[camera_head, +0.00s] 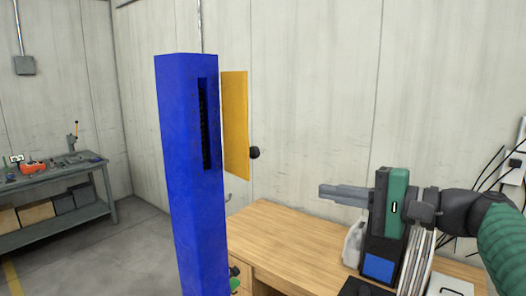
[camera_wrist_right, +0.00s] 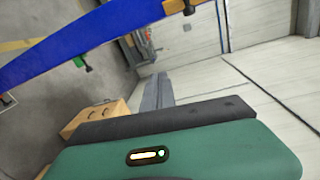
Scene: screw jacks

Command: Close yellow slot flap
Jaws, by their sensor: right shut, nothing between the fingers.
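The yellow flap (camera_head: 235,125) stands open at the right side of the tall blue column (camera_head: 188,180). A black knob (camera_head: 254,152) sticks out from the flap's lower right. The dark slot (camera_head: 206,123) in the column's face is uncovered. My right gripper (camera_head: 324,191) is shut and empty, to the right of the flap and lower in the picture, apart from it. Its fingers also show in the right wrist view (camera_wrist_right: 157,92). There the blue column (camera_wrist_right: 90,35) runs slanted across the upper left, with part of the yellow flap (camera_wrist_right: 172,6) at the top edge. My left gripper is not in view.
A wooden desk (camera_head: 285,235) stands behind the column and below my right gripper. A grey workbench (camera_head: 55,170) with tools and boxes stands at the far left. The space between the flap and my right gripper looks clear in the head view.

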